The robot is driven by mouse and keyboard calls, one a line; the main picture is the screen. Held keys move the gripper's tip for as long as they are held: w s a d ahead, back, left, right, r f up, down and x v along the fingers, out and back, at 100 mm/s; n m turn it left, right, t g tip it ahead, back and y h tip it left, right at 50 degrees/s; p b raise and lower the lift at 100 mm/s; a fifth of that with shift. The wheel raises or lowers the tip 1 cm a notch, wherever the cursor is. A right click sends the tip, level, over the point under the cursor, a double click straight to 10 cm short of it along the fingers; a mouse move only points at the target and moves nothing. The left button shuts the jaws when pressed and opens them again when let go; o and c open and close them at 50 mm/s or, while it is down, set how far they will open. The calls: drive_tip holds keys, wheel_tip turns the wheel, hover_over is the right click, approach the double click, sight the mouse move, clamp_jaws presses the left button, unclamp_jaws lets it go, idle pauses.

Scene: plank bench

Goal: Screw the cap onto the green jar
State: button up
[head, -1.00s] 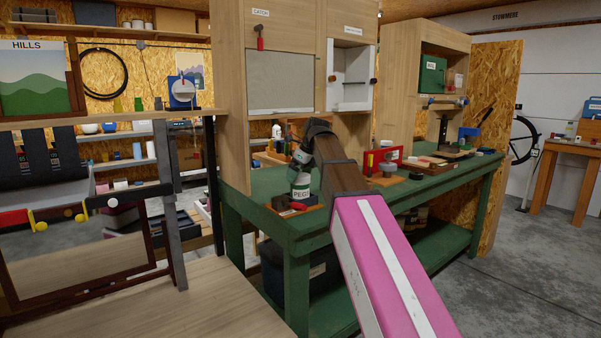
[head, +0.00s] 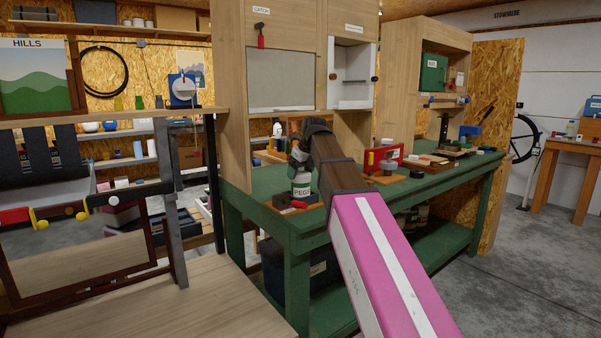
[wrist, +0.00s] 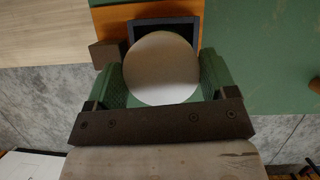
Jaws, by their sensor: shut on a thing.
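The jar (head: 301,189), with a green label reading PEGS, stands upright near the left end of the green bench. My gripper (head: 298,166) is directly above it, pointing down. In the wrist view, a round pale cap (wrist: 161,68) sits between the green-padded fingers of my gripper (wrist: 161,88), which are shut on it. The cap hides the jar in that view. In the head view, the fingers and wrist cover the cap, so I cannot tell whether it is seated level on the jar.
The jar's place is an orange board (wrist: 110,18) with a dark square frame (wrist: 137,27) and a dark block (wrist: 107,54) beside it. A red fixture (head: 382,159) stands to the right on the green bench (head: 262,186). A tall wooden cabinet (head: 233,100) rises behind.

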drive_tip(key=shift+m+t+h, duration=0.3)
drive_tip(key=shift+m+h, duration=0.2)
drive_tip(key=shift+m, duration=0.9)
drive_tip(key=o, duration=0.9)
